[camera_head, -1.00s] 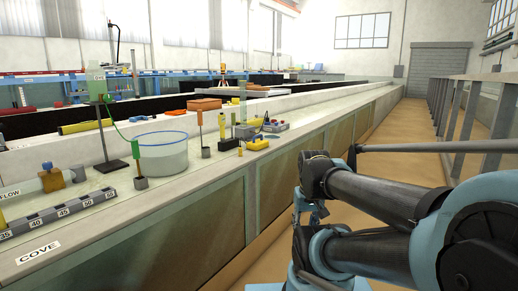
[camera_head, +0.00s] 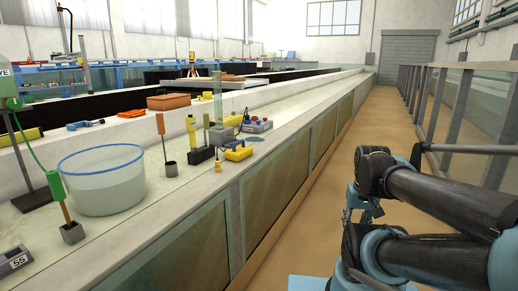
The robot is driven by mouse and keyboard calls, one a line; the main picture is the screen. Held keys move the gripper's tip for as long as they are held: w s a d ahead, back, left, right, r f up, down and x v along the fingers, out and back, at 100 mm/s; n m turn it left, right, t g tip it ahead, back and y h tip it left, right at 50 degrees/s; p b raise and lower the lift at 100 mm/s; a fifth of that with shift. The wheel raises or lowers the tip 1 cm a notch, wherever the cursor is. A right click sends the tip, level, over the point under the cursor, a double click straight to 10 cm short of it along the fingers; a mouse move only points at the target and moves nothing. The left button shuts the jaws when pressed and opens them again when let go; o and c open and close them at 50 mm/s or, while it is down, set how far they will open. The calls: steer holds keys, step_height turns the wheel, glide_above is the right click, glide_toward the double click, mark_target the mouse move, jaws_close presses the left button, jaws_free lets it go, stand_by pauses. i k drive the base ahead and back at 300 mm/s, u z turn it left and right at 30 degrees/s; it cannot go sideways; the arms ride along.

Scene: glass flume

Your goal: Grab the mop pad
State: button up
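I cannot make out a mop pad with certainty. A small flat grey-green patch (camera_head: 252,137) lies on the flume's near ledge, behind a yellow device, but it is too small to identify. My arm reaches in from the right, over the walkway beside the flume. What seems to be my gripper (camera_head: 362,208) hangs below the arm's dark joint, apart from the ledge and everything on it. Its fingers are too small and partly hidden to show whether they are open or shut.

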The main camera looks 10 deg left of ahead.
mark_target(238, 153)
steer(key=u, duration=0.25)
steer(key=i, duration=0.95)
steer(key=u, duration=0.4)
